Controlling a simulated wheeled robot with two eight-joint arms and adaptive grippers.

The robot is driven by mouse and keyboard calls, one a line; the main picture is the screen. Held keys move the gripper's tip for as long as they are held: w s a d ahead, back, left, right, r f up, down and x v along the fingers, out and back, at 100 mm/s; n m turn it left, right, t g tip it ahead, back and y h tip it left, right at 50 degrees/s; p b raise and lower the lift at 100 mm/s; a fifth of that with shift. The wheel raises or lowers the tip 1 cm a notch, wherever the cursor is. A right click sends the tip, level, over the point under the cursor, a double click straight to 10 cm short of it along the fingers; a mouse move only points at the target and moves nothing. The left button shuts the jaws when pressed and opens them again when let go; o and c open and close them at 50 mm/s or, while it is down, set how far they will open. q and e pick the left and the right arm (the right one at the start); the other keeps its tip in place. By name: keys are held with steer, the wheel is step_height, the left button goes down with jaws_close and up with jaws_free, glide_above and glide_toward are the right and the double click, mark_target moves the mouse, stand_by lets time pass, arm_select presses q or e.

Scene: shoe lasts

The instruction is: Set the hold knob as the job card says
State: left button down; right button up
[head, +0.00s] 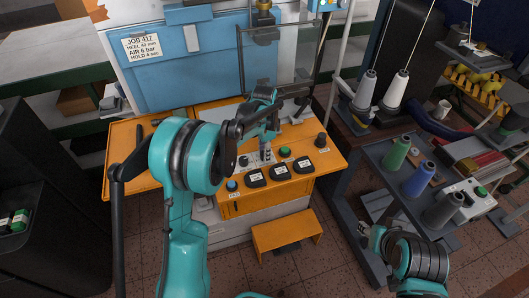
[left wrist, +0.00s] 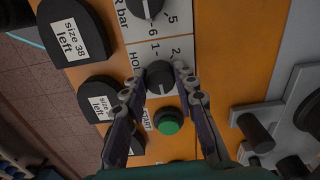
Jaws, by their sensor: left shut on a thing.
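The job card (head: 142,47) on the blue panel reads JOB 417, heel 40 mm, air 6 bar, hold 4 sec. The dark round hold knob (left wrist: 160,77) sits on a white label strip with numbers, beside the word HOLD. My left gripper (left wrist: 162,80) has its two fingers on either side of this knob and is shut on it. In the head view, my left gripper (head: 267,146) reaches down to the orange console and hides the knob. I cannot read where the knob points.
A green start button (left wrist: 168,122) lies close to the fingers. The air knob (left wrist: 147,6) is on the same strip. Dark pads labelled size (left wrist: 70,35) stand along the console's front. A shelf with thread cones (head: 420,178) stands at the right.

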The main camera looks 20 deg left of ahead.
arm_select(q)
steer(key=n+p, duration=0.1)
steer(key=n, duration=0.3)
steer(key=shift+n, duration=0.3)
steer(key=shift+n+p, duration=0.35)
steer(key=shift+n, duration=1.45)
steer(key=c, duration=1.2)
jaws_free()
step_height(320, 180, up, 12)
